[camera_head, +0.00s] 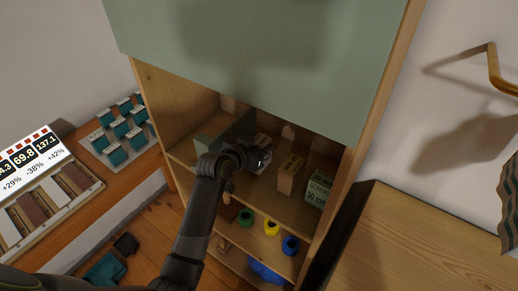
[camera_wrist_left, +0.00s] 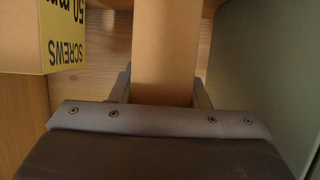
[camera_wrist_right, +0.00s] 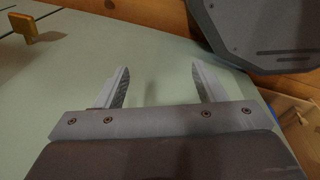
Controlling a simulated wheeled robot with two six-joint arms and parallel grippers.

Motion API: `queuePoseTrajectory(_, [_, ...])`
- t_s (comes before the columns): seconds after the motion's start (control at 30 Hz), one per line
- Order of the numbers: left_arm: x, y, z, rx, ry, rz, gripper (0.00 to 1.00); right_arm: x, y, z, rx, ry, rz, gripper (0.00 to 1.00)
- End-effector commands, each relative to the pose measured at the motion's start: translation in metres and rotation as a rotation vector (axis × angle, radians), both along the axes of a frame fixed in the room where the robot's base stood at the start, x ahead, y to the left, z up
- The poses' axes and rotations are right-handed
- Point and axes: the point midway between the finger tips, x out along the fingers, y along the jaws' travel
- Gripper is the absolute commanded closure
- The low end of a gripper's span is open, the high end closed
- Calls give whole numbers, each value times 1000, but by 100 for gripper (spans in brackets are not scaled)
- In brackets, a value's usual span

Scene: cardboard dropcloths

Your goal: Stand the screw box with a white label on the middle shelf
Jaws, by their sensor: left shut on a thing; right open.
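My left gripper (camera_head: 250,160) is inside the wooden cabinet, at the shelf that holds the screw boxes. It is shut on a brown cardboard box (camera_wrist_left: 165,50), which sits between its fingers in the left wrist view. In the head view a pale, partly hidden face of this box (camera_head: 263,157) shows beside the gripper; I cannot read its label. Whether the box touches the shelf (camera_head: 263,188) is hidden. My right gripper (camera_wrist_right: 160,88) is open and empty, in front of a pale green panel (camera_wrist_right: 150,60).
Right of the held box stand a yellow-labelled screw box (camera_head: 290,173) and a green-labelled one (camera_head: 318,188). Green, yellow and blue rolls (camera_head: 271,227) sit on the shelf below. The green panel (camera_head: 260,50) overhangs the opening. A wooden side wall (camera_head: 368,120) bounds the right.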

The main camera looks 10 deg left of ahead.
Motion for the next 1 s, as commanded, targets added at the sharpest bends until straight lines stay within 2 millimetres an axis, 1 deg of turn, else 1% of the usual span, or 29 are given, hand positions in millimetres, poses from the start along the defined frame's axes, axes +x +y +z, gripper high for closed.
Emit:
queuePoseTrajectory(0.03, [0,0,-7,-1,2,1,87,1,-1,1,-1,-1,1,37])
queuePoseTrajectory(0.13, [0,0,-15,-2,-2,0,87,1,-4,2,-4,-2,2,37])
queuePoseTrajectory(0.5, [0,0,-21,-2,-2,0,87,3,-9,0,-12,-4,4,37])
queuePoseTrajectory(0.53, [0,0,-21,-1,-1,0,56,3,-9,0,-12,-4,4,37])
queuePoseTrajectory(0.67, [0,0,-20,-1,-1,0,39,4,-9,1,-11,-5,4,37])
queuePoseTrajectory(0.7, [0,0,-20,-1,-1,0,37,4,-9,1,-11,-5,4,37])
queuePoseTrajectory(1.0, [0,0,-17,0,-1,0,37,4,-9,3,-11,-6,4,37])
